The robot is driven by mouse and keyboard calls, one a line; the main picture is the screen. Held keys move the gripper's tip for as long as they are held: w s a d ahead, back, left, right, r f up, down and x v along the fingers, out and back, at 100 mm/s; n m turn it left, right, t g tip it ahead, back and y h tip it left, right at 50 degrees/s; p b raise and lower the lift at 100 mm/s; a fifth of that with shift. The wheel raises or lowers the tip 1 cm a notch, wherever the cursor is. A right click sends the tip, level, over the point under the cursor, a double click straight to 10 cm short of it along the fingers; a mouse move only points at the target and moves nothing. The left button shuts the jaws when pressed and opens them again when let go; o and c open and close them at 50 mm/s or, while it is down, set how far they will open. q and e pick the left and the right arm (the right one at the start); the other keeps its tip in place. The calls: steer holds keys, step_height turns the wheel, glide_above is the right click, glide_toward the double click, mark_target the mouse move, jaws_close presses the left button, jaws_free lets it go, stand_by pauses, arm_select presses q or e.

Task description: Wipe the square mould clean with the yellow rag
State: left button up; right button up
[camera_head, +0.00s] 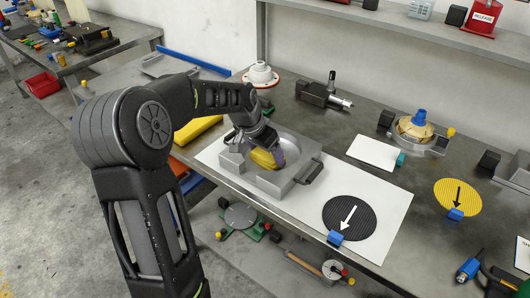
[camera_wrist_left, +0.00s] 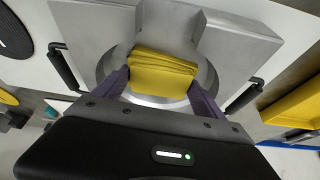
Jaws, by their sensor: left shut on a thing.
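The square mould (camera_head: 296,179) is a grey metal block with a round hollow and dark side handles, lying on a white sheet on the bench. In the left wrist view the mould (camera_wrist_left: 95,35) fills the upper middle, its hollow partly covered. My left gripper (camera_head: 271,160) reaches down into the hollow. It is shut on the folded yellow rag (camera_head: 263,159), which also shows between its purple fingers in the left wrist view (camera_wrist_left: 162,72). Whether the rag touches the mould's floor is hard to tell. My right gripper is not in view.
A black disc with a white arrow (camera_head: 350,217) and a blue block (camera_head: 335,238) lie right of the mould. A white card (camera_head: 373,153) and a yellow disc (camera_head: 459,196) lie farther right. A yellow bin (camera_head: 197,129) is beside my arm. A shelf (camera_head: 440,42) runs behind.

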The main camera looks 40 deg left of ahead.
arm_select(q)
steer(key=shift+w, duration=0.85)
steer(key=shift+w+f+p, duration=0.15)
steer(key=shift+w+p, duration=0.2)
steer(key=shift+w, duration=0.65)
steer(key=shift+d, duration=0.3)
